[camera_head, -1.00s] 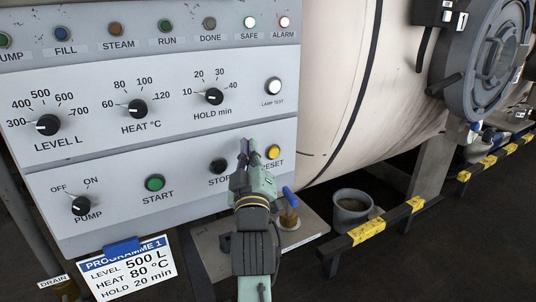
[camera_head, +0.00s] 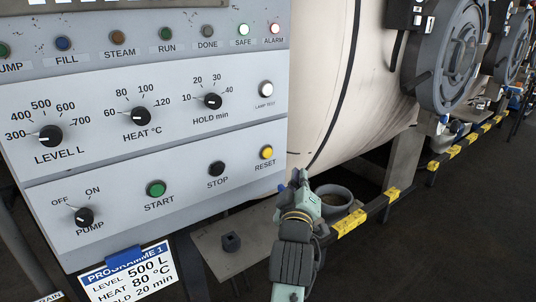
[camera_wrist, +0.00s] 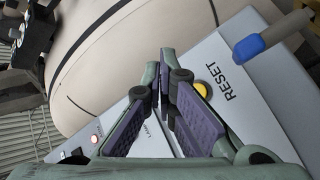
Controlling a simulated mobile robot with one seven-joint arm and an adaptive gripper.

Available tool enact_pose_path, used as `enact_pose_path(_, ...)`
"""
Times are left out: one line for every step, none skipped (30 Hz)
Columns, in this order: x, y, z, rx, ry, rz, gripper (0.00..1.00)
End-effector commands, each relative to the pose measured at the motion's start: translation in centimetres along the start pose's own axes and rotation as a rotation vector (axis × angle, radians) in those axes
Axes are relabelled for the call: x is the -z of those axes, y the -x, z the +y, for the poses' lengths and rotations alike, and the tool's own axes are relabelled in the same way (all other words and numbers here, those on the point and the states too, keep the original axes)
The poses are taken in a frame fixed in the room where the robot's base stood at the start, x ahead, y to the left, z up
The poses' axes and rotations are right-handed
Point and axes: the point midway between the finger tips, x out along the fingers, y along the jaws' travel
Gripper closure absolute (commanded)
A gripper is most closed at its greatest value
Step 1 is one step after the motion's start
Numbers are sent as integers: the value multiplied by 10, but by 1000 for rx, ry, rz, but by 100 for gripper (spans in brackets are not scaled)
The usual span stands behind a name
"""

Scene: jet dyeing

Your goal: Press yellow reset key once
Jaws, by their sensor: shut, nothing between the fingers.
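The yellow reset key (camera_head: 266,152) sits at the right end of the lower panel row, above the RESET label in the head view. It also shows in the wrist view as a yellow dome (camera_wrist: 201,89) beside the RESET lettering, just right of my fingers. My gripper (camera_head: 299,178) is shut and empty. In the head view it is below and right of the key, past the panel's right edge, and it does not cover the key. The fingertips also show in the wrist view (camera_wrist: 163,60).
The black stop button (camera_head: 217,169) and green start button (camera_head: 156,188) are left of the key. The white lamp test button (camera_head: 266,89) is above it. A grey bucket (camera_head: 333,197) and a yellow-striped rail (camera_head: 351,221) lie to the right, below the pale vessel (camera_head: 325,60).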

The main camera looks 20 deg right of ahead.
Motion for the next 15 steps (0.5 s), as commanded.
enact_pose_path(0,0,0,0,0,1,100)
enact_pose_path(1,0,0,0,0,1,100)
enact_pose_path(1,-1,-1,0,0,1,100)
enact_pose_path(2,-2,-2,0,0,2,100)
enact_pose_path(3,-3,-3,1,0,2,100)
enact_pose_path(5,-5,-4,1,0,3,100)
enact_pose_path(6,-7,-6,1,0,3,100)
enact_pose_path(8,-9,-8,2,0,4,100)
enact_pose_path(10,-13,-10,3,0,3,100)
enact_pose_path(12,-15,-12,2,0,3,100)
enact_pose_path(15,-18,-14,2,0,4,100)
enact_pose_path(18,-22,-18,2,0,4,100)
enact_pose_path(20,-26,-20,2,0,3,100)
enact_pose_path(22,-29,-22,2,0,4,100)
enact_pose_path(25,-33,-25,1,0,3,100)
